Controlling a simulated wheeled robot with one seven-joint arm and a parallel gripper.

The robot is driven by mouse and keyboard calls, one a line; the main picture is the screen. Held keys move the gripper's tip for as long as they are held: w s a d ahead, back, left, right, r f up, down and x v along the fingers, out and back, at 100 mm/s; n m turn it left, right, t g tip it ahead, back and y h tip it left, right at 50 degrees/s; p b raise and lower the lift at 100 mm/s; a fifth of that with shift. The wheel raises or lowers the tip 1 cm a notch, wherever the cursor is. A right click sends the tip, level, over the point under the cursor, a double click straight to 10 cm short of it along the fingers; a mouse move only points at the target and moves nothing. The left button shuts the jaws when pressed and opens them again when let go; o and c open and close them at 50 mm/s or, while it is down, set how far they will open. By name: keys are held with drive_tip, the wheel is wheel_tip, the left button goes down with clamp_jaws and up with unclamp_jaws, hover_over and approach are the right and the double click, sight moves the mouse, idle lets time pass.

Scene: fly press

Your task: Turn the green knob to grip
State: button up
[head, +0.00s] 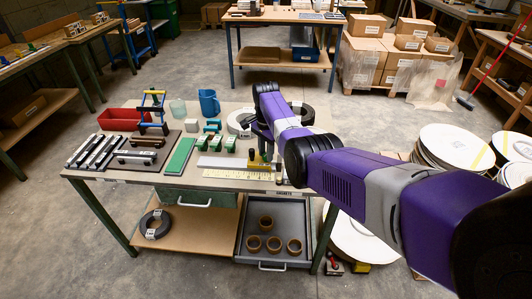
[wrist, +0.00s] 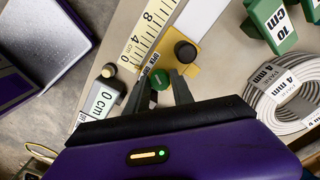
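The green knob (wrist: 160,79) shows in the wrist view beside a yellow plate (wrist: 196,78), with a small dark-lettered label next to it. My gripper (wrist: 159,80) is open, its two dark fingers on either side of the knob. Thin gaps seem to show between fingers and knob; I cannot tell whether either touches. A dark round knob (wrist: 186,52) stands on the yellow plate. In the head view the yellow piece (head: 257,164) sits near the table's front edge below my arm; the green knob cannot be made out there.
A yellow ruler (wrist: 148,32) and a small block marked 0 cm (wrist: 101,103) lie close by. A coil of pale strip (wrist: 287,92) and a green 10 cm block (wrist: 273,22) are to the right. An open grey drawer (head: 285,215) juts out below the table.

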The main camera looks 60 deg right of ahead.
clamp_jaws()
drive_tip(key=n, duration=0.5)
drive_tip(key=shift+n, duration=0.3)
drive_tip(key=n, duration=0.6)
drive_tip(key=shift+n, duration=0.3)
idle(0.3)
drive_tip(key=o, duration=0.6)
unclamp_jaws()
drive_tip(key=shift+c, duration=0.2)
